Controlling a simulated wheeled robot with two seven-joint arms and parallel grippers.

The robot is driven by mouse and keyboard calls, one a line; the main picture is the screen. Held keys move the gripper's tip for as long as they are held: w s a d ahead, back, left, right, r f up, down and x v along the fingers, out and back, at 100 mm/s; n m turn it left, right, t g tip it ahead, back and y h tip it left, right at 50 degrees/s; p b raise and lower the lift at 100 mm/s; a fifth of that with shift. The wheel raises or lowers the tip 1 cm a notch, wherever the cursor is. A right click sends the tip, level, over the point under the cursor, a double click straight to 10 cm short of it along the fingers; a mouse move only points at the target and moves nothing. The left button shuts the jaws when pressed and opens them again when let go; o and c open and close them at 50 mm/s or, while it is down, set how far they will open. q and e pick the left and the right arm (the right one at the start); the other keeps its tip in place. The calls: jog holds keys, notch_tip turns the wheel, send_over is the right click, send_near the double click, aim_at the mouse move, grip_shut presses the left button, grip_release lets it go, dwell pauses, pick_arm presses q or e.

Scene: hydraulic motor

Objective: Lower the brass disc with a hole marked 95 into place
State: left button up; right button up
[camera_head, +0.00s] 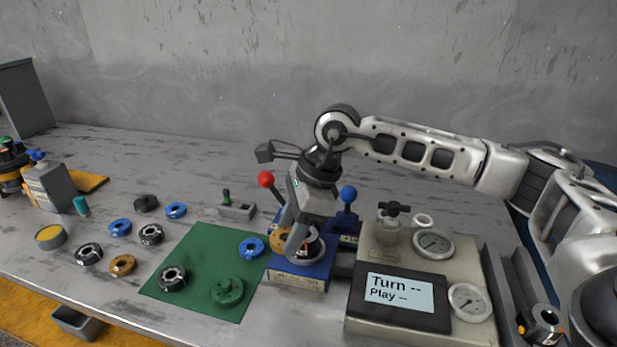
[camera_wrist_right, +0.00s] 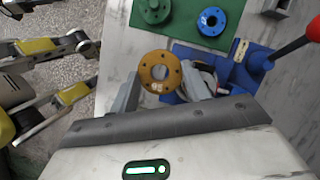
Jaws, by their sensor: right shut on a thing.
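The brass disc with its centre hole (camera_wrist_right: 160,78) sits between the two fingers of my right gripper (camera_wrist_right: 165,90) in the wrist view; its marking is small, but looks like 95. In the head view the disc (camera_head: 280,239) shows at the left side of the right gripper (camera_head: 296,240), which points down over the blue fixture (camera_head: 300,275). The gripper is shut on the disc. A black and silver part (camera_head: 310,247) sits on the fixture, partly behind a finger. I cannot tell whether the disc touches the fixture.
A red-knobbed lever (camera_head: 266,179) and a blue-knobbed lever (camera_head: 348,193) stand close around the gripper. A gauge unit with a screen (camera_head: 400,294) is right of the fixture. A green mat (camera_head: 205,256) with a blue ring (camera_head: 251,248) lies left. Several loose rings lie further left.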

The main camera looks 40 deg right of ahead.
pick_arm(q)
jog(key=shift+w+r, duration=0.1)
jog(key=shift+w, duration=0.1)
pick_arm(e)
jog(key=w+d+r+m+t+h, duration=0.2)
jog(key=d+m+h, duration=0.2)
jog(key=m, duration=0.9)
jog(key=shift+w+d+m+t, duration=0.3)
jog(key=shift+w+d+t, duration=0.1)
jog(key=shift+d, duration=0.25)
pick_arm(q)
jog(key=shift+s, duration=0.1)
jog(key=shift+f+b, duration=0.2)
jog(key=shift+b, duration=0.25)
pick_arm(e)
jog(key=shift+w, duration=0.1)
pick_arm(q)
jog(key=shift+f+b, duration=0.35)
jog(key=shift+f, duration=0.05)
pick_arm(e)
jog(key=shift+f, duration=0.2)
pick_arm(q)
jog(key=shift+f+b, duration=0.25)
jog(key=shift+b, duration=0.4)
pick_arm(e)
jog(key=shift+f, duration=0.45)
